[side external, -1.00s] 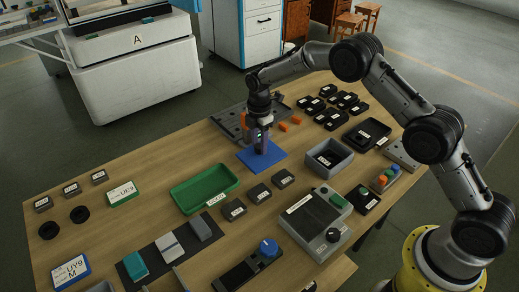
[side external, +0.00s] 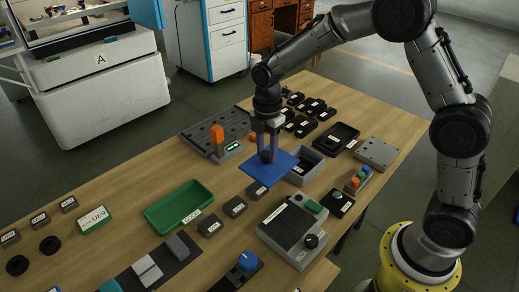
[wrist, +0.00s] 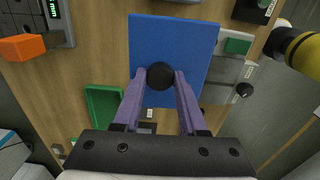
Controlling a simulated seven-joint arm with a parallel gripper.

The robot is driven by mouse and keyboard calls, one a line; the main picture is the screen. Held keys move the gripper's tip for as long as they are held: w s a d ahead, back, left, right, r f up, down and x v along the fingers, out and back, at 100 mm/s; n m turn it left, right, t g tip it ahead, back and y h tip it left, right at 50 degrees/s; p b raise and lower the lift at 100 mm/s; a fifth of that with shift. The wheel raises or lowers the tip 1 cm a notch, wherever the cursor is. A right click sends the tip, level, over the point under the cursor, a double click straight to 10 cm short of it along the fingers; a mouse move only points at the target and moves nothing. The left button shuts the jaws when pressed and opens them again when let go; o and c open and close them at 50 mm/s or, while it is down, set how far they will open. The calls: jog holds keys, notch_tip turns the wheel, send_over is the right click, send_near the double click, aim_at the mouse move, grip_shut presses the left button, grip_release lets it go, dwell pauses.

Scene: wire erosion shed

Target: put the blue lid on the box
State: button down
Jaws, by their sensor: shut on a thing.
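My gripper (side external: 267,157) is shut on the round black knob (wrist: 160,76) of the blue lid (side external: 268,172). In the wrist view the lid (wrist: 174,45) is a flat blue square plate between and beyond the fingertips. In the side view the grey open box (side external: 312,172) is just right of the lid. The lid's right edge overlaps the box's left part in the picture and hides some of it. I cannot tell the exact height of the lid above the table. The box is not clearly visible in the wrist view.
A green tray (side external: 180,222) and small black labelled blocks (side external: 235,206) lie left of and in front of the lid. A grey device (side external: 290,235) stands in front. A grey plate with an orange block (side external: 217,134) is behind left. A black tray (side external: 337,139) is behind the box.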

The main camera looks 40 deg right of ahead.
jog(key=shift+n, duration=0.3)
jog(key=d+f, duration=0.2)
jog(key=d, duration=1.4)
jog(key=shift+m, duration=0.5)
jog(key=shift+a+f, duration=0.2)
jog(key=shift+f, duration=2.6)
jog(key=shift+f, duration=0.15)
grip_release()
notch_tip(320, 180, up, 7)
dwell(0.3)
